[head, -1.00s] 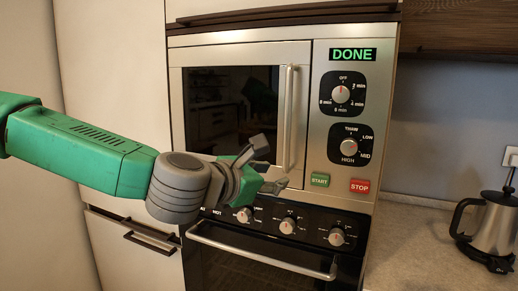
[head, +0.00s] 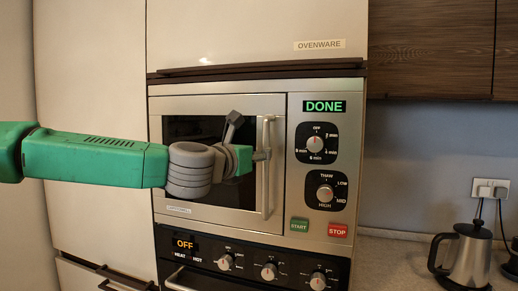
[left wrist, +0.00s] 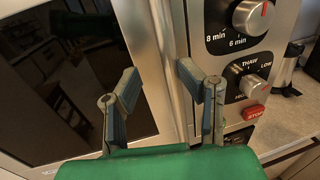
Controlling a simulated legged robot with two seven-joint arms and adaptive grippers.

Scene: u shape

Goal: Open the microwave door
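The microwave has a closed door (head: 180,145) with a dark window and a silver frame. Its vertical bar handle (head: 267,195) is on the door's right side. My left gripper (head: 252,136) is in front of the door at the handle's upper half, with one finger over or beside the bar. In the left wrist view the gripper (left wrist: 158,72) is open, and the handle (left wrist: 158,35) runs between the two spread fingers. I cannot tell whether a finger touches it. My right gripper is not in view.
The control panel (head: 318,165) with knobs and START and STOP buttons is right of the handle. An oven (head: 245,265) is below. A kettle (head: 468,255) stands on the counter at right. Cabinet fronts (head: 95,100) border the left.

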